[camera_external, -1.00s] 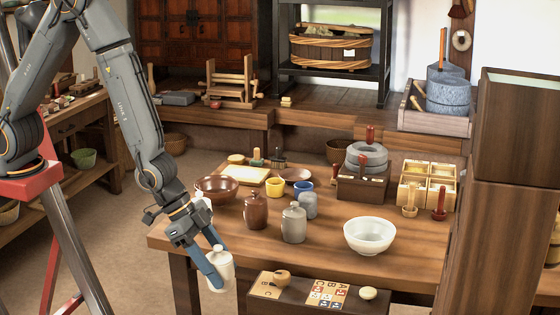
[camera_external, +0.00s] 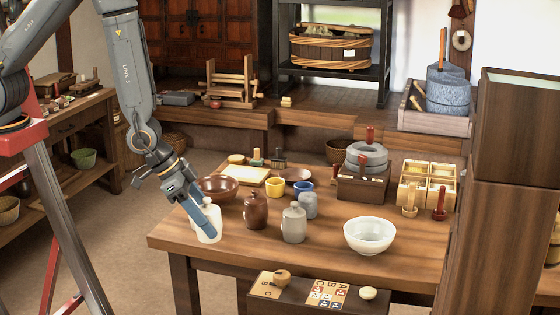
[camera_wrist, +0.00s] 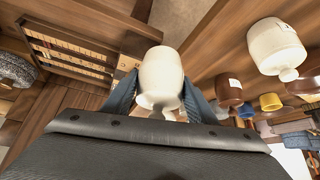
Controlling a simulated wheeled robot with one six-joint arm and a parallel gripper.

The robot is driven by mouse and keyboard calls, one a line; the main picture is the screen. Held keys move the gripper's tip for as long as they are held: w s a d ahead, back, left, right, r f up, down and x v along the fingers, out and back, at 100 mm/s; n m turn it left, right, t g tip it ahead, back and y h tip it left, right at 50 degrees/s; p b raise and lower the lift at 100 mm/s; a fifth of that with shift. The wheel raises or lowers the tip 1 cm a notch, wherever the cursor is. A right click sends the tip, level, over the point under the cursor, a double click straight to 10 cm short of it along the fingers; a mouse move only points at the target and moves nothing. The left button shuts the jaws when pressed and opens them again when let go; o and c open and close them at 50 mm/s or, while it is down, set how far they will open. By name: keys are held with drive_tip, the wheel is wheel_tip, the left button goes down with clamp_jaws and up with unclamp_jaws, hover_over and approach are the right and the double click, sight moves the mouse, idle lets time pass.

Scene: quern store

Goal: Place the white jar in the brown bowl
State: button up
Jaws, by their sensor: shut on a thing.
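The white jar (camera_external: 209,234) is held between the blue fingers of my gripper (camera_external: 204,218), at the left end of the table. The wrist view shows the jar (camera_wrist: 161,72) with a finger on each side of it. It looks roughly upright, and I cannot tell whether its base touches the table. The brown bowl (camera_external: 229,194) stands behind the jar in the external view, wide and open. My gripper partly hides the bowl's left side. No jar shows in the bowl.
A brown jar (camera_external: 256,212), a grey jar (camera_external: 294,226) and a blue-grey jar (camera_external: 308,206) stand right of my gripper. A white bowl (camera_external: 370,236) stands farther right. A board (camera_external: 251,176) lies behind the brown bowl. The front middle of the table is clear.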

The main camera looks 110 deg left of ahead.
drive_tip(key=s+a+r+n+g+y+b, duration=0.15)
drive_tip(key=a+n, duration=0.25)
drive_tip(key=a, duration=0.6)
drive_tip(key=s+a+r+n+g+y+b, duration=0.1)
drive_tip(key=a+r+n+y, duration=0.15)
drive_tip(key=a, duration=0.65)
drive_tip(key=n+g+b, duration=0.3)
drive_tip(key=n+g, duration=0.2)
drive_tip(key=n, duration=0.4)
approach(216, 183)
wheel_tip(216, 183, up, 4)
drive_tip(key=w, duration=0.2)
drive_tip(key=shift+t, duration=0.25)
drive_tip(key=f, duration=0.6)
drive_tip(key=f+b, duration=0.1)
drive_tip(key=f, duration=0.2)
drive_tip(key=shift+s+f, duration=0.3)
drive_tip(key=o, duration=1.2)
drive_tip(key=shift+f, duration=0.15)
drive_tip(key=v, duration=1.2)
drive_tip(key=shift+d, duration=0.15)
